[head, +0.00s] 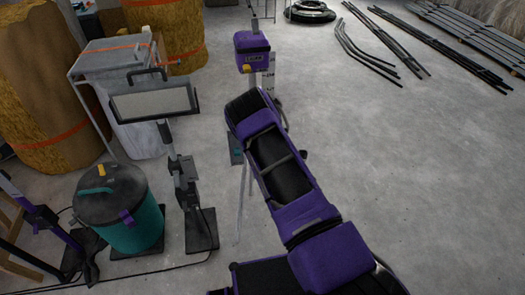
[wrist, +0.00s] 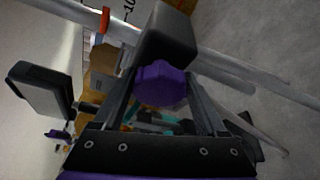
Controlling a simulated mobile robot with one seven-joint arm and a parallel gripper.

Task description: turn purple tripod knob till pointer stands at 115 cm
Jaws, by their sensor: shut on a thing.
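The purple tripod knob (wrist: 160,84) shows in the middle of the wrist view, framed by the dark fingers of my gripper (wrist: 163,50), which is shut on it. A pale scale (wrist: 119,14) stands at the top of the wrist view, with digits starting "10" at the frame's edge. An orange-red pointer (wrist: 105,19) lies against it; its exact reading is too small to tell. In the head view, a purple instrument (head: 252,52) with a yellow part tops the tripod, and a white scale (head: 269,78) hangs below. My arm hides the knob and gripper there.
A work lamp on a stand (head: 188,185) and a teal-and-black canister (head: 120,212) stand left of my arm. Straw bales (head: 165,30) are behind. Pipes (head: 390,40) lie on the floor at the back right. The floor on the right is clear.

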